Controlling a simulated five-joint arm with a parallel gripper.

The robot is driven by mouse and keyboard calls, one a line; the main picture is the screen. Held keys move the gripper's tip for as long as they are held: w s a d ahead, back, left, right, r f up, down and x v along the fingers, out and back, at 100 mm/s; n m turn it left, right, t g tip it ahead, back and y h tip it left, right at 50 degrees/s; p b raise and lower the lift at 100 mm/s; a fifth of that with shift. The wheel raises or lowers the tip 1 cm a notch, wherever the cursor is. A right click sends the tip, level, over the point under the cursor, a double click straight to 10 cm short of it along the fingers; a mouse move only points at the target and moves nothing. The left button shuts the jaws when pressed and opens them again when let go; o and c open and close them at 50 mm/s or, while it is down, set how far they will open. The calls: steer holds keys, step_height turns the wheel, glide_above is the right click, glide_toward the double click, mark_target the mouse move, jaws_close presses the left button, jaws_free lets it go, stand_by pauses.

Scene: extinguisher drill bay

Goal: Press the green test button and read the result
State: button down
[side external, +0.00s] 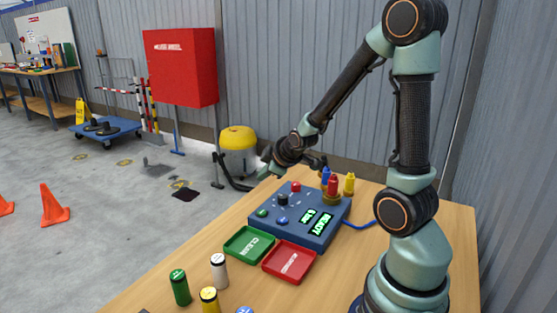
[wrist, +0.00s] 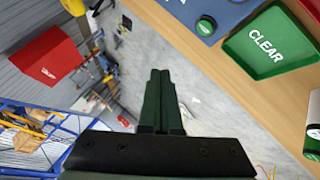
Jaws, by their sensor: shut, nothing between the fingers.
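The blue console (side external: 305,240) stands on the wooden table, and its lit green display (side external: 321,223) reads READY. A round green button (side external: 262,213) is on its left front part, with a black knob, a red button and a blue button nearby. In the wrist view the green button (wrist: 206,26) is at the upper right, on a corner of the console (wrist: 232,10). My gripper (wrist: 160,72) is shut and empty; its fingers appear against the grey floor, left of the button and apart from it. In the side view my gripper (side external: 266,166) is above and behind the console, its fingertips hard to make out.
A green CLEAR tray (side external: 238,257) and a red tray (side external: 276,272) lie before the console. Green (side external: 180,289), white (side external: 218,272) and yellow (side external: 209,303) cylinders stand at the front. Blue, red and yellow pieces (side external: 333,187) stand behind the console.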

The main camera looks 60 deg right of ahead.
mark_target(265, 214)
steer(key=shift+f, duration=0.15)
steer(key=shift+f, duration=4.3)
steer(key=shift+f, duration=0.1)
steer(key=shift+f, duration=0.3)
steer(key=shift+f, duration=0.45)
steer(key=shift+r, duration=0.9)
steer(key=shift+r, duration=2.5)
